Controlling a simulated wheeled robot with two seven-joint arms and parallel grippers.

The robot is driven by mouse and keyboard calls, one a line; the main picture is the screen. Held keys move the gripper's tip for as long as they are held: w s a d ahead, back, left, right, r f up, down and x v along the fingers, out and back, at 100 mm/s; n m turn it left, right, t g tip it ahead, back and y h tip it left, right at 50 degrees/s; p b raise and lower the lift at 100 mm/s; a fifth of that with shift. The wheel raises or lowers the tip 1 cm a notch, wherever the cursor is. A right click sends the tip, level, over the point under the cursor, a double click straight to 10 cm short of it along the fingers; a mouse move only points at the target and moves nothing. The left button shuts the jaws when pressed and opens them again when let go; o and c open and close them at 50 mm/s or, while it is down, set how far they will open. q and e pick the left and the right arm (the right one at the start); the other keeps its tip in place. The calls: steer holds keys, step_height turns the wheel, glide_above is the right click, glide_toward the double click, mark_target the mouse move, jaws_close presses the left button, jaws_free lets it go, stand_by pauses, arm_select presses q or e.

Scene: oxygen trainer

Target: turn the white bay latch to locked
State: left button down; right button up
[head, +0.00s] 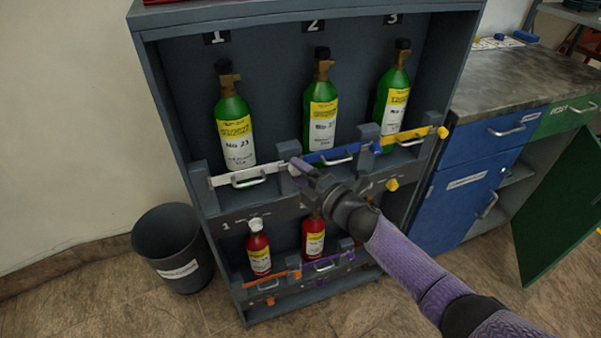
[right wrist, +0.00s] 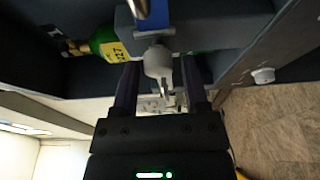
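The white bay latch (right wrist: 158,62) shows in the right wrist view as a rounded white knob. In the head view it is mostly hidden by my right gripper, at the right end of the white bar (head: 222,181) across bay 1. My right gripper (head: 297,168) is in front of it, fingers pointing at the rack. In the right wrist view the gripper (right wrist: 160,82) is open, one finger on each side of the latch, with gaps showing. I cannot tell whether the fingers touch it. My left gripper is not in view.
The grey rack (head: 170,100) holds green bottles above and red bottles below. A blue bar (head: 345,153) and a yellow latch (head: 443,132) are to the right. A dark bin (head: 168,240) stands left. A green door (head: 560,205) hangs open at right.

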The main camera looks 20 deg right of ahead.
steer(key=shift+o, duration=0.7)
arm_select(q)
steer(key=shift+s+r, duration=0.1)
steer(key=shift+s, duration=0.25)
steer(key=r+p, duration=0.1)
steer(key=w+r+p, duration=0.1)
steer(key=p, duration=0.1)
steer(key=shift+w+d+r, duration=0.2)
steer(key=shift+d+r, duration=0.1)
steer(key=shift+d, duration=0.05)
arm_select(e)
steer(key=v, duration=1)
